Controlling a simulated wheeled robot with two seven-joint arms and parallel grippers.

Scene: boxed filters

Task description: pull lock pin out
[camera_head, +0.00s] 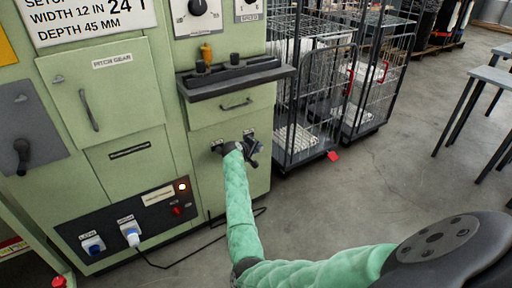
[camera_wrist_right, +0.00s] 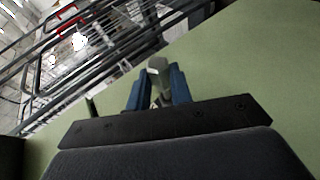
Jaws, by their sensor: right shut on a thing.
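My right arm reaches to the lower front of the green machine, and my right gripper (camera_head: 254,148) is at the panel below a small drawer. In the right wrist view the blue fingers of this gripper (camera_wrist_right: 157,92) are closed on a pale grey metal piece, which I take as the lock pin (camera_wrist_right: 157,66). It stands up between the fingertips against the green panel. In the head view the pin is hidden by the gripper, so I cannot tell how deep it sits. My left gripper is not in view.
The green machine (camera_head: 130,80) fills the left, with a dark ledge (camera_head: 235,78) and a drawer handle (camera_head: 236,104) above my gripper. Wire cage trolleys (camera_head: 310,90) stand close to its right. A cable (camera_head: 180,258) lies on the floor. Open floor (camera_head: 400,170) is at right.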

